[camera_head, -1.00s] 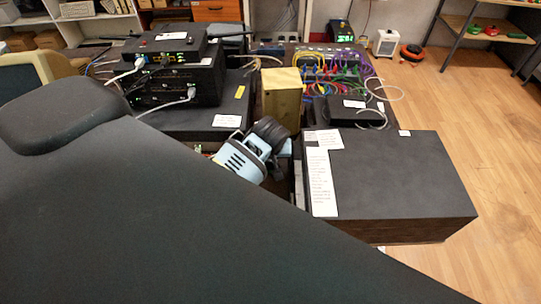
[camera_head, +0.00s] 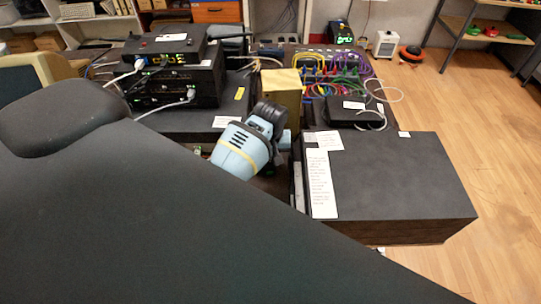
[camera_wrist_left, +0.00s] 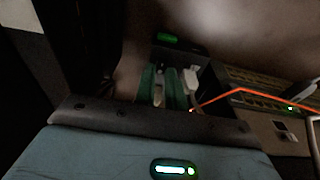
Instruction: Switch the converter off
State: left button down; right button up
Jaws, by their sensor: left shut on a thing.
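My left gripper (camera_wrist_left: 164,92) shows in the left wrist view as two green-padded fingers, close together with a small pale thing (camera_wrist_left: 158,90) between them. They are shut on this thing, but it is too dark to tell what it is. In the head view my light-blue left wrist hangs over the gap between the equipment stacks, and its fingertips are hidden. I cannot tell which device is the converter, and no switch is clearly visible. My right gripper is not in view.
In the wrist view an orange cable (camera_wrist_left: 245,90) runs beside the fingers, near equipment with a green light. In the head view a stack of black devices (camera_head: 175,85) stands left, a tan box (camera_head: 281,93) behind my wrist, and a large black cabinet (camera_head: 400,180) right.

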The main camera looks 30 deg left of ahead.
aim_at(270, 163)
pick_arm(q)
jog(key=c, duration=1.7)
grip_release()
jog(key=shift+c, duration=0.2)
notch_tip(270, 163, up, 8)
jog(key=shift+s+d, duration=0.25)
jog(key=shift+s, duration=0.2)
jog(key=shift+f, duration=0.15)
